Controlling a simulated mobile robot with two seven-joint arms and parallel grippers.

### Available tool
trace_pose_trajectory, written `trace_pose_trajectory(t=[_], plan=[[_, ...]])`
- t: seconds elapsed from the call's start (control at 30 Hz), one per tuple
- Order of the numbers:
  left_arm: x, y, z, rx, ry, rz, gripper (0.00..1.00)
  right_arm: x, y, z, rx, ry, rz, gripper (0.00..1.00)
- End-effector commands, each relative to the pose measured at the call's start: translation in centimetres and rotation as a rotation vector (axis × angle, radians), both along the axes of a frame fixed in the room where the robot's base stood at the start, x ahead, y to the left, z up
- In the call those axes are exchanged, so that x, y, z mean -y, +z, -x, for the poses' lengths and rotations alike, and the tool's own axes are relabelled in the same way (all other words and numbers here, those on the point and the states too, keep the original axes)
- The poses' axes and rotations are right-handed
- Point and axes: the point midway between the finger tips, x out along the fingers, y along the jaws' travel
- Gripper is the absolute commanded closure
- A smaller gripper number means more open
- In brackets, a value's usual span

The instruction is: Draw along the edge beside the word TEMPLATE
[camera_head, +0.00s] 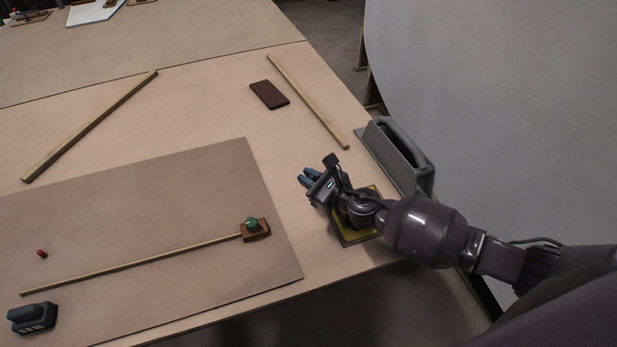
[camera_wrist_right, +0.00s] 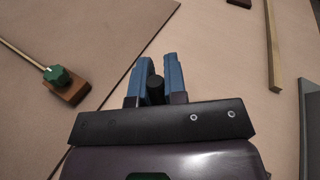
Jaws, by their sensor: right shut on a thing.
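My right gripper (camera_head: 308,181) is over the table, just right of a large brown sheet (camera_head: 180,190). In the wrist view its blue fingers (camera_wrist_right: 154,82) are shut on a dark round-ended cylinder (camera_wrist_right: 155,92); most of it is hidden. A thin wooden strip (camera_head: 140,262) lies across the sheet and ends at a brown block (camera_head: 256,232) with a green knob (camera_head: 252,223); the block also shows in the wrist view (camera_wrist_right: 70,92). I cannot read the word TEMPLATE anywhere. A yellow, dark-edged flat piece (camera_head: 355,237) is partly hidden under my right arm. My left gripper is not in view.
A grey handled tool (camera_head: 397,155) stands at the table's right edge. Two wooden bars (camera_head: 90,125) (camera_head: 305,100) and a dark brown block (camera_head: 268,95) lie behind. A dark block (camera_head: 32,318) and small red cylinder (camera_head: 41,254) are on the left.

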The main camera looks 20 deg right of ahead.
Motion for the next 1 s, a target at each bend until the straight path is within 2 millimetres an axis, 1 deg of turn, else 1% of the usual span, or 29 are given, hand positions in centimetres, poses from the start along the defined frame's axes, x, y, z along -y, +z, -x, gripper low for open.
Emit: trace_pose_trajectory(t=[1.0], plan=[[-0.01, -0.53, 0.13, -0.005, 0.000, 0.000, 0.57, -0.01, -0.44, -0.01, 0.001, 0.000, -0.001, 1.00]])
